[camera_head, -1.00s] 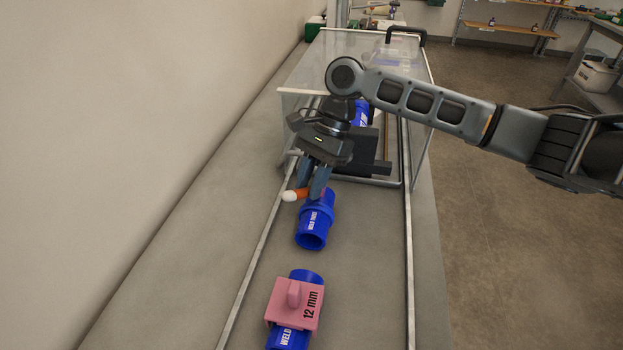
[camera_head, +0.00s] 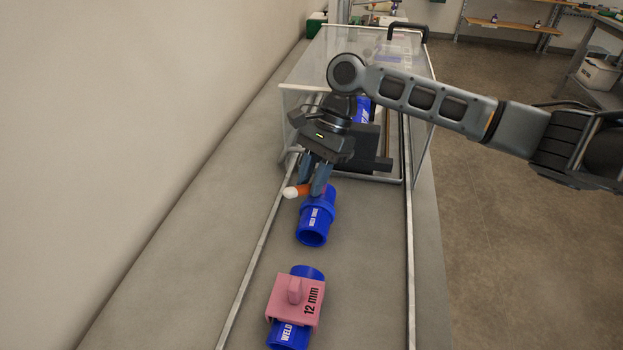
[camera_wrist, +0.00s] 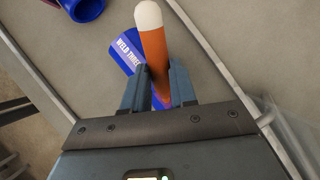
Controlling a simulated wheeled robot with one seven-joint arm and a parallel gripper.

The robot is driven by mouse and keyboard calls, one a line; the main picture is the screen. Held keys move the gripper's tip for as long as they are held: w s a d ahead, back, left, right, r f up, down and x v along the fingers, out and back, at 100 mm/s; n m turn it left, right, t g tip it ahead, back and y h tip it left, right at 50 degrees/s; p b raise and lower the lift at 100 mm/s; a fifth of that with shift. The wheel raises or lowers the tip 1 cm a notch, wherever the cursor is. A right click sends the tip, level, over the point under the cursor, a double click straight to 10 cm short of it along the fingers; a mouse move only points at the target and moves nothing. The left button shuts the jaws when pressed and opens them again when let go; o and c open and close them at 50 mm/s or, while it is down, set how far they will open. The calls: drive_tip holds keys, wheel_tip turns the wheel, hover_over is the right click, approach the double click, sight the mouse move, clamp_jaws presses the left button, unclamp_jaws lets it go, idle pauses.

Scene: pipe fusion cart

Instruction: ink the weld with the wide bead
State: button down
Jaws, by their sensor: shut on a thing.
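My gripper (camera_head: 312,180) is shut on an orange marker with a white rounded end (camera_head: 291,193). The marker also shows between the fingers in the wrist view (camera_wrist: 154,47). A blue pipe labelled WELD THREE (camera_head: 316,222) lies just below the gripper, with a raised ring around its middle; it is partly behind the marker in the wrist view (camera_wrist: 125,50). I cannot tell if the marker touches it. Nearer, another blue pipe (camera_head: 308,272) carries a pink 12 mm gauge (camera_head: 294,299). A further blue pipe (camera_head: 363,110) shows partly behind my arm, inside the clear box.
A clear-walled box (camera_head: 305,75) with a black handle (camera_head: 408,29) stands on the cart behind my gripper. Thin metal rails (camera_head: 246,290) run along both sides of the pipes. A wall rises at the left. Shelves (camera_head: 510,25) stand far back right.

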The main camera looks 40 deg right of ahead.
drive_tip(key=shift+w+d, duration=0.3)
drive_tip(key=shift+d, duration=0.15)
drive_tip(key=shift+s+a, duration=0.55)
drive_tip(key=shift+a, duration=0.3)
idle(0.4)
drive_tip(key=shift+w+d, duration=0.1)
drive_tip(key=shift+d, duration=0.05)
drive_tip(key=shift+w+d, duration=0.15)
drive_tip(key=shift+d, duration=0.1)
idle(0.4)
drive_tip(key=shift+r, duration=0.1)
drive_tip(key=shift+r, duration=3.4)
